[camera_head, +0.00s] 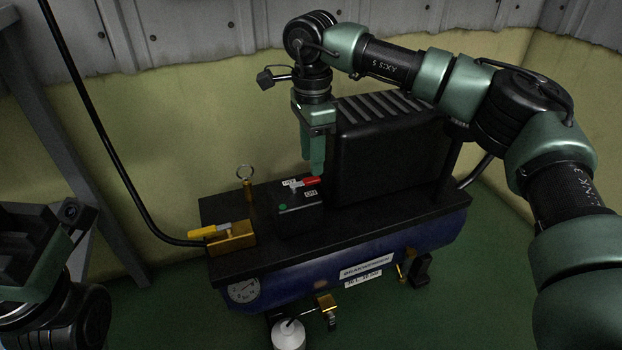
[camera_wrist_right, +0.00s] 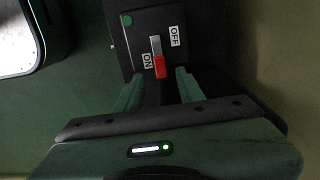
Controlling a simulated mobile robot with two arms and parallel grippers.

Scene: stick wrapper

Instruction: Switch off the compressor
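The compressor (camera_head: 300,262) is a blue tank with a black top plate. On it sits a black switch box (camera_head: 300,211) with a red-tipped lever (camera_head: 312,182), ON and OFF labels and a green dot. The lever's red end (camera_wrist_right: 159,67) lies beside the ON label (camera_wrist_right: 148,59); the OFF label (camera_wrist_right: 175,36) is on its other side. My right gripper (camera_head: 316,172) points down at the switch. In the right wrist view its fingers (camera_wrist_right: 159,88) are apart, with the red tip in line with the gap and nothing gripped. My left gripper (camera_head: 38,250) is partly in view, at lower left; its fingers are unclear.
A black ribbed motor housing (camera_head: 385,150) stands right of the switch. A brass valve with a yellow handle (camera_head: 218,230), a ring-topped brass pin (camera_head: 247,180) and a black hose (camera_head: 110,140) are at left. A gauge (camera_head: 244,290) and white bottle (camera_head: 289,335) are in front.

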